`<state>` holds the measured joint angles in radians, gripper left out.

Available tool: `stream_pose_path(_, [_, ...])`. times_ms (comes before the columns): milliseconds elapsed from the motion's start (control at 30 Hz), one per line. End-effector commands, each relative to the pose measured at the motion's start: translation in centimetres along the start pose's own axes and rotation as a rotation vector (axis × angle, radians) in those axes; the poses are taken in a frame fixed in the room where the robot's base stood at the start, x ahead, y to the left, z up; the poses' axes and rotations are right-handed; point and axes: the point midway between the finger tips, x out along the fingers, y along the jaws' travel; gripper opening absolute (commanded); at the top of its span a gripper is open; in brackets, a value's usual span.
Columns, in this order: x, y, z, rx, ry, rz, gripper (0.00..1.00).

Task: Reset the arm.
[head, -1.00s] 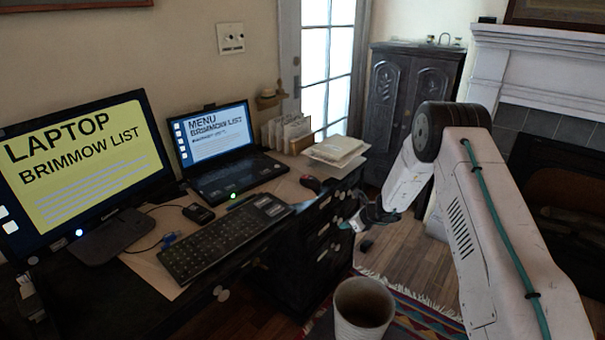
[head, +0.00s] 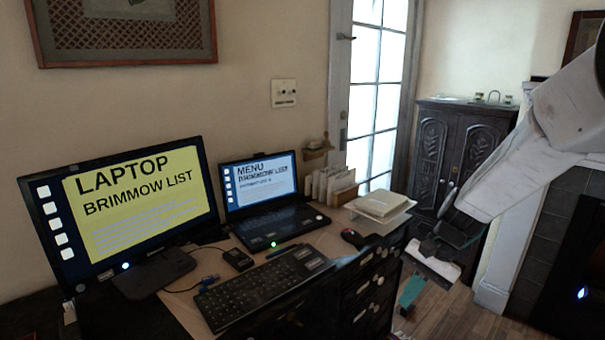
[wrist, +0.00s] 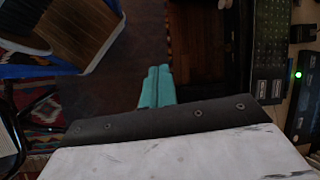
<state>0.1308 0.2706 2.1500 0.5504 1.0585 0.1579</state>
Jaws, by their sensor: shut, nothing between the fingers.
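My arm reaches in from the upper right in the head view and bends down toward the desk's right end. My gripper (head: 412,290) points downward there, beside the drawers, with its teal fingers in view. In the wrist view the two teal fingers (wrist: 157,87) lie together with no gap, over the dark floor. They hold nothing.
The black desk (head: 345,318) carries a monitor (head: 135,205), a laptop (head: 270,200), a keyboard (head: 262,287), a mouse (head: 352,237) and a paper stack (head: 380,204). A dark carved cabinet (head: 465,150) stands behind my arm. A fireplace is at right.

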Motion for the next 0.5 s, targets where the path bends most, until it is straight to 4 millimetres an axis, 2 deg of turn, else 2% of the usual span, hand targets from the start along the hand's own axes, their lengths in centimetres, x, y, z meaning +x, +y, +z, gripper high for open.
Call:
stream_pose_path(33, [-1.3, 0.8, 2.3, -0.067, 0.017, 0.035, 0.00])
stream_pose_path(200, [-4.2, 4.5, 8.6, -0.261, 0.060, 0.169, 0.00])
stream_pose_path(500, [-7.6, 11.1, 17.1, -0.508, 0.188, 0.371, 0.00])
